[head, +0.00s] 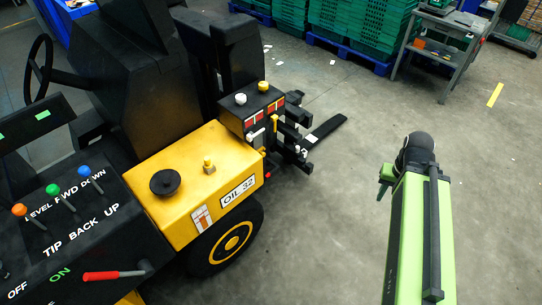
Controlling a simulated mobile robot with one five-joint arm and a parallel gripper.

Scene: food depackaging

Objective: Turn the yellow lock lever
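A small black box with red-marked faces stands at the front end of the forklift's yellow body. A thin yellow lever (275,124) stands upright on its right-hand face, near a white handle (255,134). I take this to be the yellow lock lever, but it is small in the picture. A round yellow knob (263,86) and a white knob (240,99) sit on top of the box. My green arm reaches up from the lower right. My gripper (386,180) is at its far end, well right of the lever and apart from the forklift. Its fingers are not clear.
The forklift's yellow body (190,185) carries a black round cap (165,182) and a yellow peg (208,165). A red handle (115,275) lies at lower left. A black fork (327,130) sticks out right. Grey floor between forklift and arm is clear.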

